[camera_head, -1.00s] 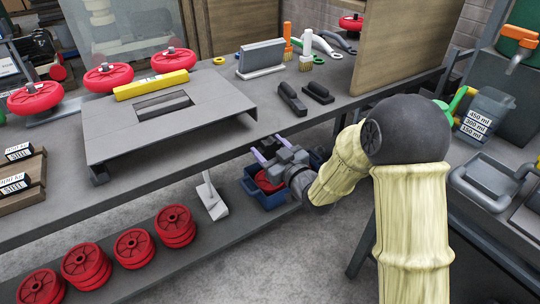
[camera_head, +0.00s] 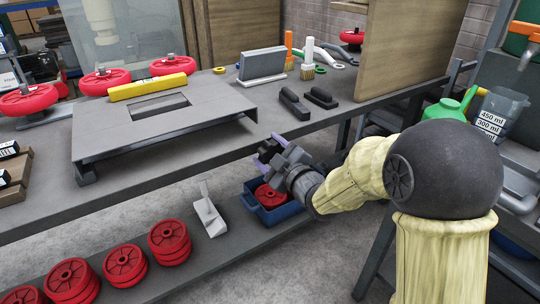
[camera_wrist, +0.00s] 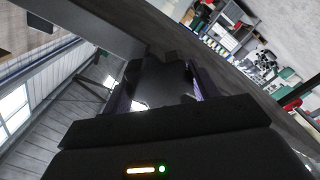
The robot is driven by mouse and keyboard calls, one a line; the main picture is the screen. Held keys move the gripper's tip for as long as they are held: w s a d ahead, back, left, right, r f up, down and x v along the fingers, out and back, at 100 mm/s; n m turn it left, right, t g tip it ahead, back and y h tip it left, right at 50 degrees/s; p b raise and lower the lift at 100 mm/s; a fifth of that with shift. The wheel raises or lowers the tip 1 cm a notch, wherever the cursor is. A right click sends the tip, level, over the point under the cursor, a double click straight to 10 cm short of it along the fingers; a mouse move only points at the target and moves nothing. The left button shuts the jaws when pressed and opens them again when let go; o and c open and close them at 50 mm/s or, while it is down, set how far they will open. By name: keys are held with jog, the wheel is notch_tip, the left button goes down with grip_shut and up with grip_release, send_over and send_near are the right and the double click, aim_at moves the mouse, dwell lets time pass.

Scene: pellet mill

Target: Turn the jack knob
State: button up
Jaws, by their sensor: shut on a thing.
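My gripper (camera_head: 267,149) is at the front edge of the bench, below the front right corner of the grey slotted platform (camera_head: 205,112). Its purple fingers are shut on a small dark piece, which I take for the jack knob; its shape is mostly hidden by the fingers. In the wrist view the fingers (camera_wrist: 160,85) stand either side of a dark block, too dim to make out. The gripper is tilted, reaching up and left from the arm.
The bench carries a yellow bar (camera_head: 148,87), red wheels (camera_head: 105,79) and two black blocks (camera_head: 294,104). Below the gripper, a blue bin (camera_head: 281,214) holds red discs. A white bracket (camera_head: 208,212) and stacked red wheels (camera_head: 169,241) stand on the lower shelf.

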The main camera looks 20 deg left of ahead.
dwell(0.3)
jog(key=o, duration=1)
jog(key=shift+c, duration=0.2)
jog(key=b+v, duration=0.2)
jog(key=v, duration=1.3)
jog(key=shift+d+f, duration=0.2)
jog(key=b+v, duration=0.2)
jog(key=b, duration=0.1)
jog(key=shift+s+r+b, duration=0.15)
jog(key=shift+b, duration=0.25)
jog(key=shift+d, duration=0.1)
